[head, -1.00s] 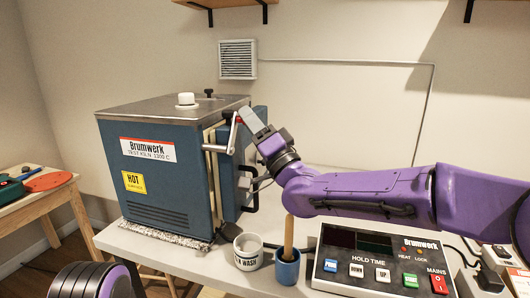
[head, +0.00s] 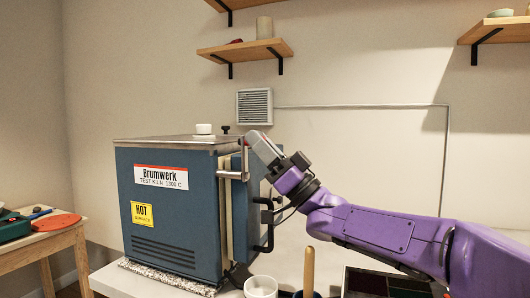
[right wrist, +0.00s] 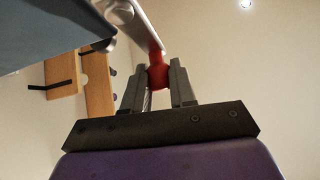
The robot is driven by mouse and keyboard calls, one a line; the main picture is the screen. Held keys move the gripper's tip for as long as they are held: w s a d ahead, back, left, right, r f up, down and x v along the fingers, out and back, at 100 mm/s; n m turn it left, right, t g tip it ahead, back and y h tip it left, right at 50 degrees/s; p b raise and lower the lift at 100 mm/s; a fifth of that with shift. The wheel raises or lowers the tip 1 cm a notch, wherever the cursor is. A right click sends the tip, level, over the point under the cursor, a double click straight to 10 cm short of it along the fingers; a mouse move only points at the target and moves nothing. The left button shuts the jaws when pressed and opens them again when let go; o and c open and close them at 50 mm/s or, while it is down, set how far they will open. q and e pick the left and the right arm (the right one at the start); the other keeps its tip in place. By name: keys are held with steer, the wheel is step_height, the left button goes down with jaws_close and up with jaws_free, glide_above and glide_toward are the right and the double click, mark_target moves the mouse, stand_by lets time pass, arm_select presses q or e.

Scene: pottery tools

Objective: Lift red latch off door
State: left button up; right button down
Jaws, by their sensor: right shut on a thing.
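The red latch is a metal lever (head: 246,164) at the front edge of the kiln, by the door. In the right wrist view its silver arm (right wrist: 141,24) ends in a red knob (right wrist: 158,75). My right gripper (head: 258,142) is at the top of the latch, reaching in from the right. In the right wrist view the gripper (right wrist: 158,87) has one finger on each side of the red knob and is shut on it. The kiln door (head: 254,190) stands at the kiln's right side. In the head view the fingers largely hide the knob. My left gripper is not in view.
The blue kiln (head: 172,225) stands on the table, with a white knob (head: 204,129) on top. A white cup (head: 261,287), a wooden-handled tool (head: 309,268) and a control box (head: 385,284) are in front. Shelves (head: 245,49) hang above. A side table (head: 45,242) is at left.

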steer(key=shift+s+a+r+n, duration=0.1)
steer(key=shift+s+r+n, duration=0.05)
steer(key=shift+r+n, duration=0.15)
steer(key=c, duration=0.9)
jaws_free()
steer(key=shift+a+g, duration=0.15)
steer(key=shift+g, duration=0.15)
steer(key=shift+c, duration=0.2)
steer(key=shift+s+a, duration=0.1)
steer(key=shift+a, duration=0.05)
steer(key=shift+d+f, duration=0.4)
steer(key=shift+f, duration=0.05)
steer(key=b+v, duration=0.2)
steer(key=v, duration=0.4)
steer(key=shift+f, duration=0.2)
steer(key=shift+s+d, duration=0.1)
